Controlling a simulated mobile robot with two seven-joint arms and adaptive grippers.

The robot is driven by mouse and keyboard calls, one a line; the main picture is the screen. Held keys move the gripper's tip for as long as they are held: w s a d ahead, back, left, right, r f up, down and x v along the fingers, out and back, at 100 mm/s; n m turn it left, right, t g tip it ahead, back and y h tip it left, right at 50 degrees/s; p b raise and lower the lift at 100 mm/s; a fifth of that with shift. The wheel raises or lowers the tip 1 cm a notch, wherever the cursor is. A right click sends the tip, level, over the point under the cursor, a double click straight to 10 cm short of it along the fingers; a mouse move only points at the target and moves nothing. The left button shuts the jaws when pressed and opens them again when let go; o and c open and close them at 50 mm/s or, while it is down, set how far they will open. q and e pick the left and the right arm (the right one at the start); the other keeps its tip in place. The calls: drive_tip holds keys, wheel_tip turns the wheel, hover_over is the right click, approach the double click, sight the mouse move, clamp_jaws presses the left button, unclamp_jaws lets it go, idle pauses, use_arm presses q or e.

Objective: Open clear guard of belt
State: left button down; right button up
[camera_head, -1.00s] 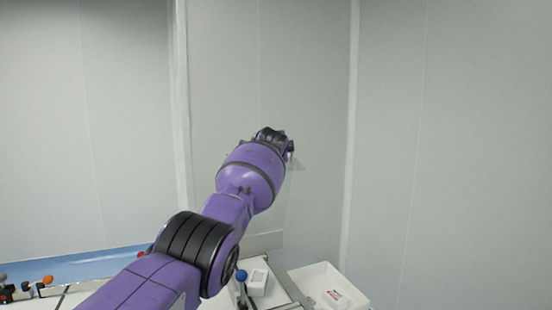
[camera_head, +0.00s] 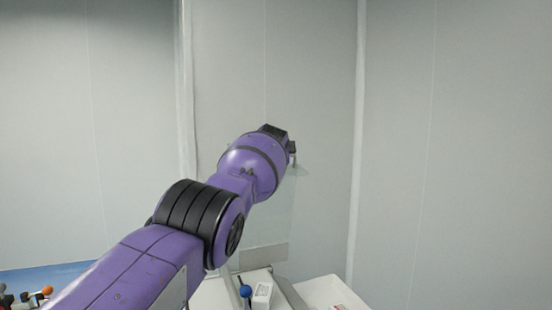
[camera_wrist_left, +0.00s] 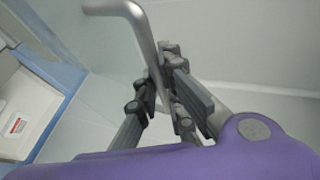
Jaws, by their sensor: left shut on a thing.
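The clear guard (camera_head: 272,215) is a see-through panel standing raised and steep in the head view, with a pale strip (camera_head: 263,257) along its lower edge. Its grey bent handle (camera_wrist_left: 148,32) shows in the wrist view. My left gripper (camera_head: 291,156) is at the top edge of the guard. In the wrist view the left gripper (camera_wrist_left: 165,98) is shut on the handle, with its fingers on both sides of the bar. My purple left arm hides part of the machine below. The right gripper is out of view.
Below the guard are a blue ball knob (camera_head: 245,291), a small white box (camera_head: 262,295) and a white bin (camera_head: 330,292). Orange-tipped and dark knobs (camera_head: 35,294) sit at lower left. Plain grey walls (camera_head: 450,130) stand behind; the space before them is clear.

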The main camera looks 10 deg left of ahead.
use_arm(q)
drive_tip(key=c, duration=1.8)
unclamp_jaws()
drive_tip(key=shift+c, duration=0.2)
drive_tip(key=shift+d, duration=0.1)
drive_tip(key=shift+s, duration=0.15)
